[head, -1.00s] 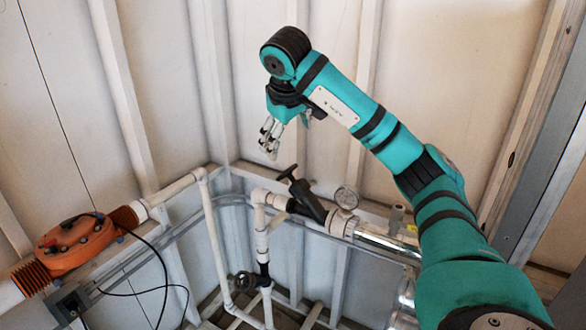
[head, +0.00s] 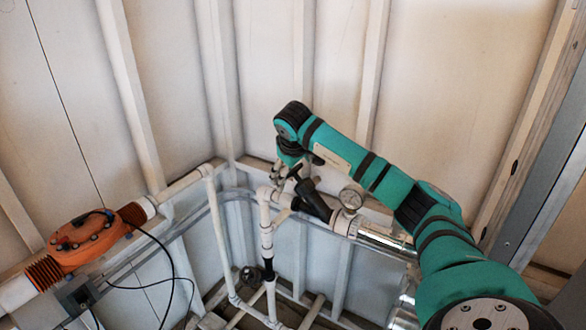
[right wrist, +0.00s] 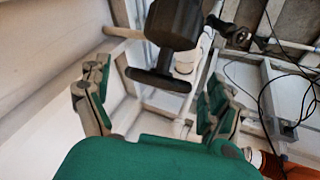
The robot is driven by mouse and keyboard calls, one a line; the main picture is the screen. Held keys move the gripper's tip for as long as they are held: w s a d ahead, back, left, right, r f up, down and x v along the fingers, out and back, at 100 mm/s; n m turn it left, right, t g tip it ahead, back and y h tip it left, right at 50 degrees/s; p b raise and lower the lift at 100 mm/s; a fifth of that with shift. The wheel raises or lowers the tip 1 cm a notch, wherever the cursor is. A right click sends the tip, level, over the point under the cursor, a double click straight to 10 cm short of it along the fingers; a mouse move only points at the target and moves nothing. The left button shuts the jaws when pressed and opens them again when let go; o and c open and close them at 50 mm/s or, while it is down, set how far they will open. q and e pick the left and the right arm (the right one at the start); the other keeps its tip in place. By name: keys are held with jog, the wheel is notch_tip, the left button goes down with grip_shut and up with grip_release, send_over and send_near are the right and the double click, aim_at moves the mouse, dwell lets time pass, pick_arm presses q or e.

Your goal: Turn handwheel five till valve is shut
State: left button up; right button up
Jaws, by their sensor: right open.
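A black valve (head: 315,203) with a T-shaped handle sits slanted on the pipe run in the corner; no number is legible on it. In the right wrist view its dark handle bar (right wrist: 158,81) lies between the finger pads, with the valve body (right wrist: 175,22) above it. My right gripper (head: 281,180) is at the handle, its fingers partly hidden by the valve. In the right wrist view my right gripper (right wrist: 157,78) is open, its fingers on both sides of the bar with gaps. My left gripper is not in view.
A second dark round handwheel (head: 250,277) sits lower on the pipes; it also shows in the right wrist view (right wrist: 231,33). A pressure gauge (head: 352,197) stands right of the valve. White pipes run close by. An orange unit (head: 88,240) with black cables is at left.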

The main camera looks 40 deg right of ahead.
jog(key=shift+w+d+f, duration=0.15)
jog(key=shift+d+f, duration=0.05)
jog(key=shift+f, duration=0.25)
jog(key=c, duration=1.1)
jog(key=shift+h, duration=0.3)
